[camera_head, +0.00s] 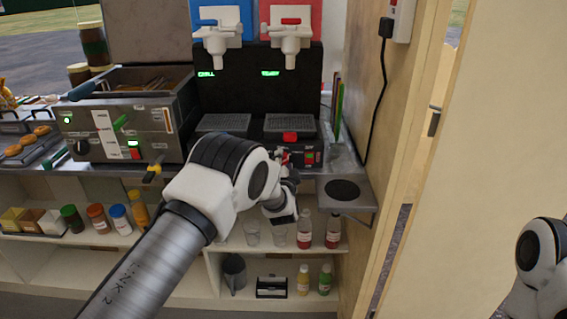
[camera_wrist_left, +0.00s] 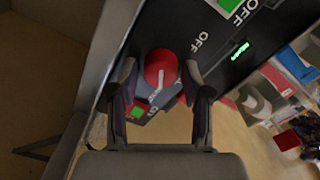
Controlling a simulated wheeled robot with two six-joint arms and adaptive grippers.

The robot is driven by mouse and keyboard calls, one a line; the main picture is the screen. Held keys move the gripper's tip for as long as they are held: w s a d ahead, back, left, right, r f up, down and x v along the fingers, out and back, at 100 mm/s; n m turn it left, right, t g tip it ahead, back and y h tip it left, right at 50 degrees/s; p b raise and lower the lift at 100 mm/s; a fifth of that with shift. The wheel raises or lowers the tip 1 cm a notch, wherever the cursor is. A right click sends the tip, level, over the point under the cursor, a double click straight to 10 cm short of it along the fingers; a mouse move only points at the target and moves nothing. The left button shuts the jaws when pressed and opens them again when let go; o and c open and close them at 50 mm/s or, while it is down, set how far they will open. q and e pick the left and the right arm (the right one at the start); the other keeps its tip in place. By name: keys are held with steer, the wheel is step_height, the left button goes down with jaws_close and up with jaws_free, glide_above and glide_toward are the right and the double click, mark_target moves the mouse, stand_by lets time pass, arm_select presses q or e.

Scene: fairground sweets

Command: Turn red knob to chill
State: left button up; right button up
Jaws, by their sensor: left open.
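The red knob (camera_wrist_left: 160,68) is round with a pale pointer line, on the dark front panel of the drinks machine (camera_head: 258,88). In the left wrist view it lies between the two fingers of my open left gripper (camera_wrist_left: 160,100), with a finger on each side. I cannot tell whether they touch it. In the head view my left gripper (camera_head: 284,160) is at the panel below the right drip tray, largely hiding the knob. Green text above the left tray reads CHILL; the right text (camera_head: 270,73) is too blurred to read surely. My right gripper is out of view.
White taps (camera_head: 290,42) hang above the drip trays (camera_head: 291,125). A red and green switch (camera_head: 310,157) is right of the gripper. A fryer (camera_head: 125,120) stands left, a cup ledge (camera_head: 345,192) right. Bottles and cups fill the shelves below.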

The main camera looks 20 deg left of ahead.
arm_select(q)
steer(key=shift+w+a, duration=0.1)
steer(key=shift+a, duration=0.1)
steer(key=c, duration=0.9)
steer(key=shift+n, duration=0.3)
steer(key=n+b, duration=0.5)
steer(key=n, duration=0.6)
